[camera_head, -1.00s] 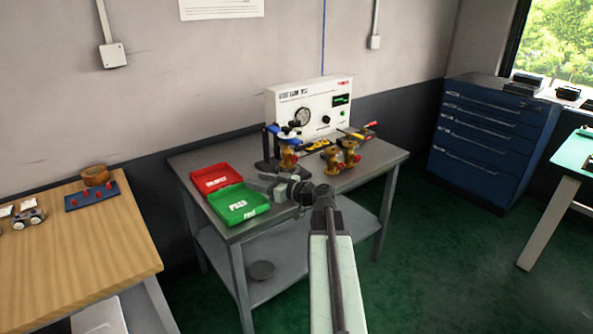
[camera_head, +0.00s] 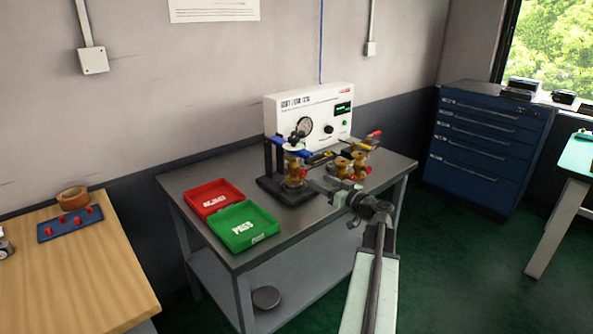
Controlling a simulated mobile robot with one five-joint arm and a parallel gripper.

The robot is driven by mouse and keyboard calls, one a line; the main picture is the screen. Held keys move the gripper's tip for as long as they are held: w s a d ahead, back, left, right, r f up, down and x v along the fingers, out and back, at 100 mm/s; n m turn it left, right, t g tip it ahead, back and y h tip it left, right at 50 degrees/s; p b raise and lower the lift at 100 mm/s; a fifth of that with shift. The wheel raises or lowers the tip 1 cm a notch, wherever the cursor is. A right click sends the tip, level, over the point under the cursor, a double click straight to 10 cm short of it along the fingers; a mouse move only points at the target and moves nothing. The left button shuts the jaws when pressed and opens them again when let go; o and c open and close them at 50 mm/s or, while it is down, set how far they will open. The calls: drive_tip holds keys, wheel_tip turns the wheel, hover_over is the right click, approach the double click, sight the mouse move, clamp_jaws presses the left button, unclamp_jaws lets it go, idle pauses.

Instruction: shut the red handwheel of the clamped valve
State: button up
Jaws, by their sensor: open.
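The clamped valve (camera_head: 294,167) is a brass body held upright in the blue and black clamp stand (camera_head: 274,158) on the grey bench. Its small red handwheel (camera_head: 303,174) shows low on its right side. My gripper (camera_head: 322,186) is open and empty, just right of the valve and slightly lower in the picture, with its jaws pointing left toward it. I cannot tell the exact gap between jaws and handwheel, nor how far the wheel is turned.
Loose brass valves (camera_head: 358,165) with red wheels stand behind my gripper. The white test unit (camera_head: 308,115) stands at the back. A red tray (camera_head: 214,192) and a green tray (camera_head: 242,227) lie left of the clamp. The bench's front edge (camera_head: 300,237) is bare.

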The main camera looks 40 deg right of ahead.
sight(304, 173)
drive_tip(key=w, duration=0.9)
drive_tip(key=shift+w, duration=0.2)
